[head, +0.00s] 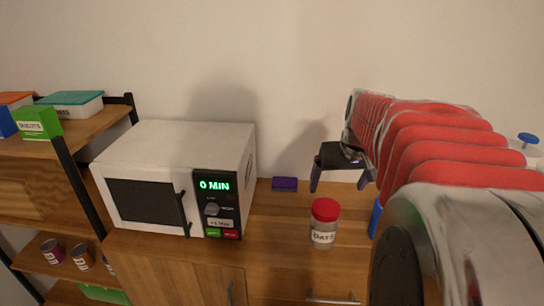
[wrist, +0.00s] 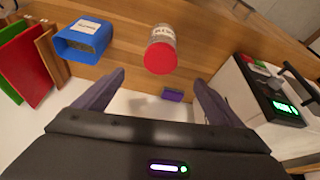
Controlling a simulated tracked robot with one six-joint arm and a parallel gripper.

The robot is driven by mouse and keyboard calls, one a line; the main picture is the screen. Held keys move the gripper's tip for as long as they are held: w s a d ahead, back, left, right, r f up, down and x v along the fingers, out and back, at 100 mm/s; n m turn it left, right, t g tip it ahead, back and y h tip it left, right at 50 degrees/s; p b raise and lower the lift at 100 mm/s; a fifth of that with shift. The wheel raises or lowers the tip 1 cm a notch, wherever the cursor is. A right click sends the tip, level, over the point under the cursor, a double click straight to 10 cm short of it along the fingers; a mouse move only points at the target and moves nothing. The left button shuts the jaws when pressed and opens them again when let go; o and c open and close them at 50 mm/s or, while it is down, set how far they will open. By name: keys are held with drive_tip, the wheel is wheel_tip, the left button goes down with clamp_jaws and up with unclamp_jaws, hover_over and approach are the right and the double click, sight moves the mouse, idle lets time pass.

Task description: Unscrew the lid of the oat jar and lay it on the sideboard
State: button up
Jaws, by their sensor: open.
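The oat jar (head: 323,234) stands upright on the wooden sideboard (head: 271,222), to the right of the microwave. Its red lid (head: 325,209) sits on top, and the label reads OATS. In the wrist view the jar (wrist: 162,35) shows its red lid (wrist: 160,58) facing the camera, beyond and between my fingertips. My gripper (head: 341,185) is open and empty, above and behind the jar in the head view. In the wrist view its two dark fingers (wrist: 160,76) are spread apart, not touching the jar.
A white microwave (head: 175,178) stands left of the jar. A small purple box (head: 285,184) lies near the wall. A blue container (wrist: 84,39) and red and green boards (wrist: 30,65) stand on the jar's other side. Bare wood lies between microwave and jar.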

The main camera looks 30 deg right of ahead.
sight(328, 208)
drive_tip(key=x, duration=1.3)
drive_tip(key=shift+w+d+f, duration=0.1)
drive_tip(key=shift+w+f, duration=0.1)
drive_tip(key=shift+f, duration=0.1)
drive_tip(key=c, duration=1.2)
drive_tip(key=shift+n, duration=0.3)
drive_tip(key=shift+d+n+t+y, duration=0.15)
drive_tip(key=shift+n+y, duration=0.15)
drive_tip(key=shift+n, duration=0.45)
drive_tip(key=shift+d+n+t+y, duration=0.15)
drive_tip(key=shift+n+y, duration=0.15)
drive_tip(key=shift+n, duration=0.45)
drive_tip(key=shift+d+n+y, duration=0.1)
drive_tip(key=shift+n+y, duration=0.7)
drive_tip(key=shift+n, duration=1.2)
drive_tip(key=shift+n+y, duration=0.3)
drive_tip(key=shift+n, duration=0.5)
